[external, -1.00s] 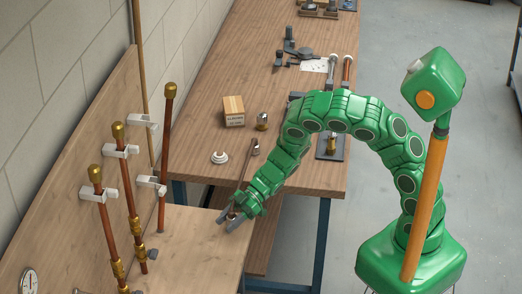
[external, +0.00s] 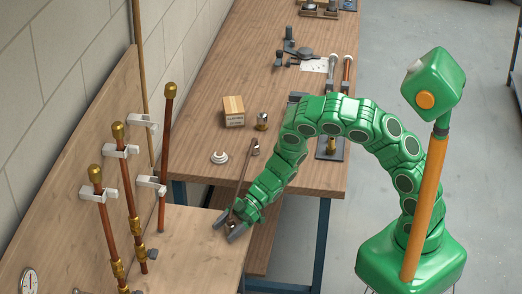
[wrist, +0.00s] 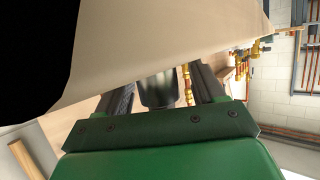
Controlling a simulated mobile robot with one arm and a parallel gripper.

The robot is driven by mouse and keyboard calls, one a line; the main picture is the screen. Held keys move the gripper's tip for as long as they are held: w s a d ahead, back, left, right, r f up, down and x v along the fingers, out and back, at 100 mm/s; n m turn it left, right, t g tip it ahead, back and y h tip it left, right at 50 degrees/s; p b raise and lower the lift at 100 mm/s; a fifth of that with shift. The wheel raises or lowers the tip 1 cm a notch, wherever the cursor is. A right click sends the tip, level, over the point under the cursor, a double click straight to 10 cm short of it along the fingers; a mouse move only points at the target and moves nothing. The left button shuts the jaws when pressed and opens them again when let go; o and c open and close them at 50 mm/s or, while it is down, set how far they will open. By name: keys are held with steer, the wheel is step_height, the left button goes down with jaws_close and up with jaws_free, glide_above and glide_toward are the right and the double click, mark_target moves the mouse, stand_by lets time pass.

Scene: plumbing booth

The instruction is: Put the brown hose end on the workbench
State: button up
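A thin brown hose-like piece (external: 244,171) runs from the near end of the workbench (external: 200,138) down to my gripper (external: 229,229). A small metal fitting (external: 256,148) is beside its upper part on the bench. My gripper is low, over the edge of the light wooden board. Its two fingers are spread apart. In the wrist view a dark metal cylinder (wrist: 158,91) sits between the fingers, with gaps at both sides. It may be the brown hose's end, but I cannot tell for certain. Its tip is hidden behind a pale surface.
A cardboard box (external: 233,111), a brass-coloured cup (external: 262,121) and a white flanged part (external: 219,157) stand on the near bench. Upright copper pipes (external: 165,155) in white clips rise left of my gripper. Bare bench top lies beyond the box.

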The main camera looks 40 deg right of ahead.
stand_by(0.4)
steer(key=shift+v, duration=3.9)
steer(key=shift+s, duration=0.15)
